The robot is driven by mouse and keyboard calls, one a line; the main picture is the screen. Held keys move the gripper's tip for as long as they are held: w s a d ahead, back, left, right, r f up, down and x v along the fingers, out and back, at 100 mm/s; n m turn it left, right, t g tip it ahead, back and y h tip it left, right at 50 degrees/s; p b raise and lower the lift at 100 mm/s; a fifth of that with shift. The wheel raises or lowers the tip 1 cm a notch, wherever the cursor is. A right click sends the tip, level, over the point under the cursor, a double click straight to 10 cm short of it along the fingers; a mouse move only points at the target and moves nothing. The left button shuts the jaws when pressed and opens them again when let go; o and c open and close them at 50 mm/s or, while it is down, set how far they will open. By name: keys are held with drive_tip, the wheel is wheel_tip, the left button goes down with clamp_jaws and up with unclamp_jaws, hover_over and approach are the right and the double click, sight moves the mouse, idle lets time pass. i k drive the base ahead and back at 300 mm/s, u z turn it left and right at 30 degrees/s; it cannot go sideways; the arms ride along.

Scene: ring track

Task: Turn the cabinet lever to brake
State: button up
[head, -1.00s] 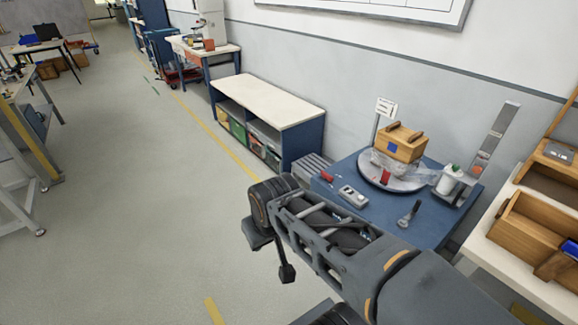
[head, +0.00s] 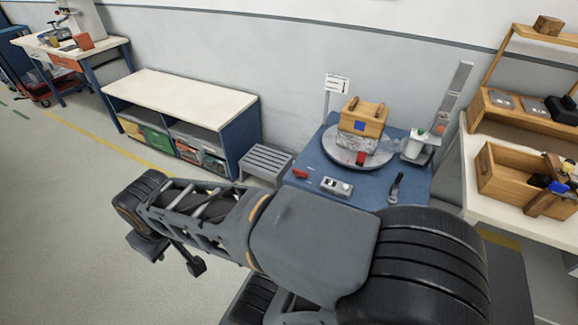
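A blue cabinet (head: 312,158) stands against the wall, right of centre in the head view. On its top, near the front right, is a small dark lever (head: 396,187) that leans upward. Any position marks beside it are too small to read. A red handle (head: 299,174) lies at the cabinet's left front edge. My gripper (head: 172,256) is at the lower left, below the far end of my arm. Its two dark fingertips appear apart, with nothing between them. It is well away from the lever, over the floor.
A round turntable (head: 330,150) on the cabinet carries a wooden box (head: 362,122). A small switch box (head: 337,186) is in front. A grey slatted step (head: 265,161) and low shelf unit (head: 185,95) stand left. A pale bench (head: 475,190) is right. Floor at left is clear.

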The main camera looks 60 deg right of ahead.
sight(297, 172)
drive_tip(key=z, duration=0.55)
drive_tip(key=i, duration=0.8)
drive_tip(key=z, duration=1.3)
drive_tip(key=i, duration=0.35)
drive_tip(key=z, duration=0.3)
